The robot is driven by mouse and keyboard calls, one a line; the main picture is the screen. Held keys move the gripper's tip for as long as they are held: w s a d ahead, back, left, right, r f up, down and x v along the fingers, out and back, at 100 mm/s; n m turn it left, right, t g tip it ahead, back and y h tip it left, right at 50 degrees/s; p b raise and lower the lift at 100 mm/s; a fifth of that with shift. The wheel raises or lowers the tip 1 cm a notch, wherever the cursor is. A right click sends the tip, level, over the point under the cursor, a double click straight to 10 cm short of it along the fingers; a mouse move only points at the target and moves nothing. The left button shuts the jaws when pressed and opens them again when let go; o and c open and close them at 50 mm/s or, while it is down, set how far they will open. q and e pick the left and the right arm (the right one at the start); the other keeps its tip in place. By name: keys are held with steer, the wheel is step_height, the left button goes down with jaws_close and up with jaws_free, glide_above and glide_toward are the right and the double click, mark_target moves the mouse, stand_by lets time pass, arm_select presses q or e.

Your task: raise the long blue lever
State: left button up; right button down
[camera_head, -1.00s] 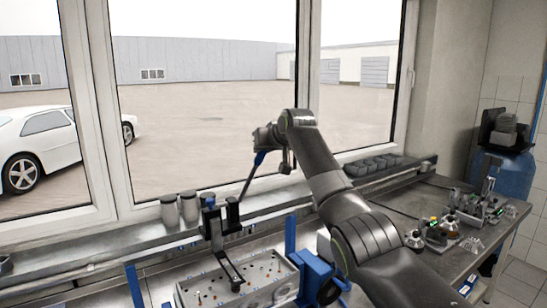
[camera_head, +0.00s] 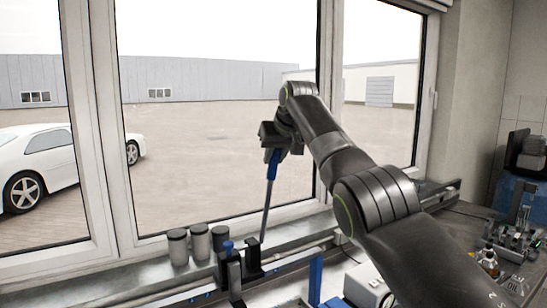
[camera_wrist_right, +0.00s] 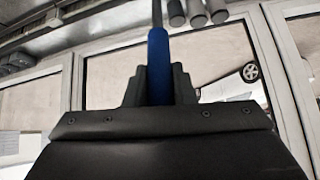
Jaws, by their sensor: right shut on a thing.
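The long lever has a blue grip (camera_head: 272,165) on a thin grey rod. It stands almost upright and leans slightly right, in front of the window. Its foot is at a black bracket (camera_head: 252,258) near the sill. My right gripper (camera_head: 274,146) is shut on the upper part of the blue grip. In the right wrist view the blue grip (camera_wrist_right: 158,52) sits between the two dark fingers (camera_wrist_right: 158,85), with the rod running on past it. My left gripper is out of view.
Several grey canisters (camera_head: 199,242) stand on the sill left of the lever. A blue upright post (camera_head: 315,281) stands right of its foot. Small bottles and parts (camera_head: 489,262) lie on the bench at right. The window frame is close behind.

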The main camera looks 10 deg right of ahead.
steer(key=shift+f, duration=0.3)
steer(key=c, duration=1.5)
jaws_free()
steer(key=o, duration=0.3)
steer(key=shift+r, duration=0.25)
steer(key=shift+s+d+r+b, duration=0.1)
steer(key=shift+s+r+b, duration=0.15)
steer(key=shift+b, duration=0.1)
steer(key=b+v, duration=0.2)
steer(key=v, duration=0.2)
steer(key=shift+s+r+b, duration=0.1)
steer(key=shift+b, duration=0.25)
steer(key=b+v, duration=0.1)
steer(key=v, duration=1.1)
steer(key=shift+r, duration=0.2)
steer(key=shift+f, duration=0.1)
